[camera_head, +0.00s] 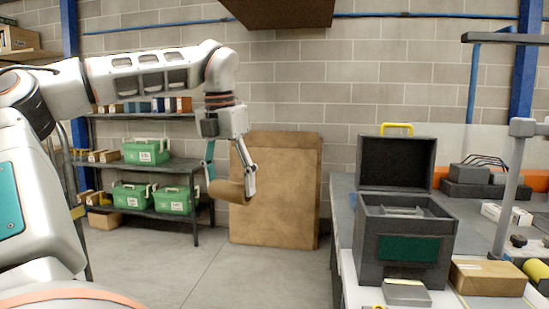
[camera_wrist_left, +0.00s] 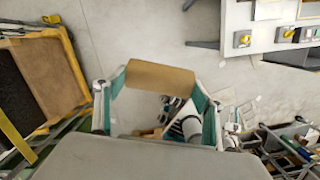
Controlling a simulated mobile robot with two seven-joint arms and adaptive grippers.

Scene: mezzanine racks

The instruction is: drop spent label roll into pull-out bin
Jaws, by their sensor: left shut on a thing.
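My left gripper (camera_head: 230,182) is shut on a brown cardboard roll (camera_head: 227,191), the spent label roll. It holds the roll crosswise in the air, in front of a big brown panel and left of the bench. In the left wrist view the roll (camera_wrist_left: 160,76) spans between the two teal fingers, one at each end, with floor behind it. I cannot pick out the pull-out bin for sure in either view. My right gripper is not in view.
A dark grey case (camera_head: 402,235) with its lid up stands on the bench at the right, with a brown box (camera_head: 488,278) beside it. A shelf with green crates (camera_head: 146,151) stands back left. The brown panel (camera_head: 290,185) leans on the wall. Floor between is clear.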

